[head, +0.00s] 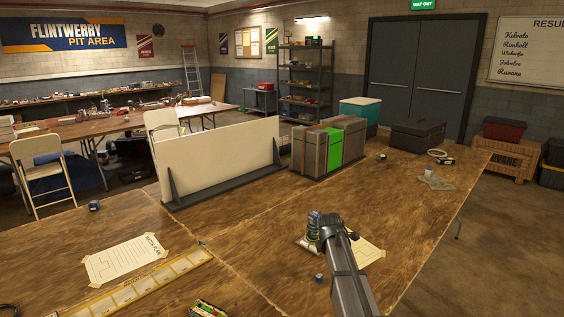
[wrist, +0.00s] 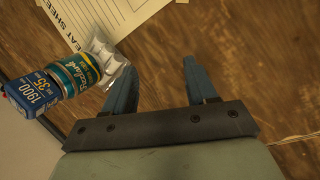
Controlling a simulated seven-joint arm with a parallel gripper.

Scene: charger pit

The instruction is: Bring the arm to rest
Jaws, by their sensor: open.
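My gripper (wrist: 160,66) is open in the wrist view, with two blue fingers spread and only bare brown wood between them. In the head view my arm reaches in from the front, and its fingers are hard to make out behind the links. A labelled blue can shape (head: 314,222) shows beside my arm in the head view.
The wooden table (head: 250,250) carries a white panel on dark feet (head: 222,158), a grey case with a green band (head: 335,148) and a black case (head: 416,135). A printed sheet (head: 125,260) and a yellow ruler strip (head: 140,287) lie at front left.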

